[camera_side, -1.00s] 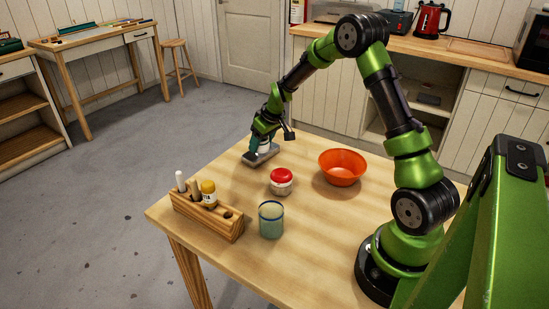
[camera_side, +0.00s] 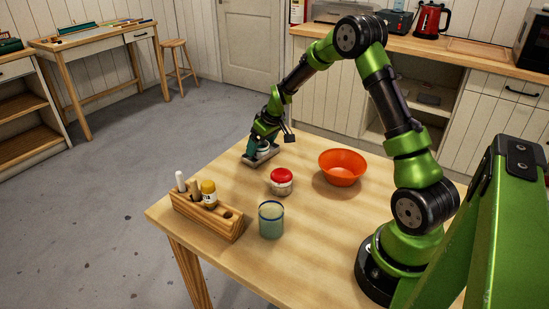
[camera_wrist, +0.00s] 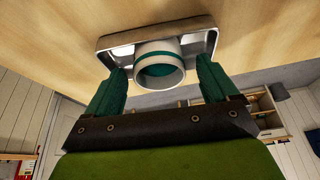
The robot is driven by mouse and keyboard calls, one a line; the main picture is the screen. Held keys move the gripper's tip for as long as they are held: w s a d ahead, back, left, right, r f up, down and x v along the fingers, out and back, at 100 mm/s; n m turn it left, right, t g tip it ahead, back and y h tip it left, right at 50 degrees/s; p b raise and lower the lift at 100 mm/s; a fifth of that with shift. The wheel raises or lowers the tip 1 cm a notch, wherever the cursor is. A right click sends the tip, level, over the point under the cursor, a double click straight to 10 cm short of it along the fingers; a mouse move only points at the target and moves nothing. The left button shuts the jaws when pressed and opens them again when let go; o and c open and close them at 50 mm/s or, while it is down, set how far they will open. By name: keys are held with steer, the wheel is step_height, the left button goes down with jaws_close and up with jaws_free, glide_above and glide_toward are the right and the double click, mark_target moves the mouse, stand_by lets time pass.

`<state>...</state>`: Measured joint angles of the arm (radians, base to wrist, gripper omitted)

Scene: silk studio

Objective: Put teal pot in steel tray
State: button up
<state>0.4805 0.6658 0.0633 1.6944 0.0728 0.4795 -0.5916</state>
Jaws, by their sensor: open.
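The teal pot, pale with a teal band and teal inside, shows in the wrist view (camera_wrist: 160,72); its open mouth faces the camera. It appears to stand inside the steel tray (camera_wrist: 200,22), near its middle. The tray is a shallow rectangular metal one at the table's far-left edge in the side view (camera_side: 259,159). My gripper (camera_wrist: 160,78) is open, with one green finger on each side of the pot; small gaps show between fingers and pot. In the side view my gripper (camera_side: 258,146) is low over the tray and hides most of the pot.
A red-lidded jar (camera_side: 281,182) stands close in front of the tray. An orange bowl (camera_side: 343,172) is to the right, a pale green cup (camera_side: 271,223) nearer the front. A wooden rack (camera_side: 207,217) with small bottles stands at the left edge. The table's middle is clear.

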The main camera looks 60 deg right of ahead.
steer(key=shift+r, duration=0.4)
steer(key=d+v, duration=0.1)
steer(key=v, duration=1.1)
steer(key=s+a+r+t, duration=0.1)
steer(key=s+a+r, duration=0.3)
steer(key=a, duration=0.3)
steer(key=s+a+r, duration=0.3)
steer(key=a+r, duration=0.2)
steer(key=a, duration=0.2)
steer(key=s+a+m+t+y, duration=0.1)
steer(key=s+a+m+y, duration=0.1)
steer(key=s+a, duration=0.7)
steer(key=s, duration=0.4)
steer(key=shift+s+a+r+t+y, duration=0.2)
steer(key=shift+a+r+t+y, duration=0.1)
steer(key=shift+r, duration=0.1)
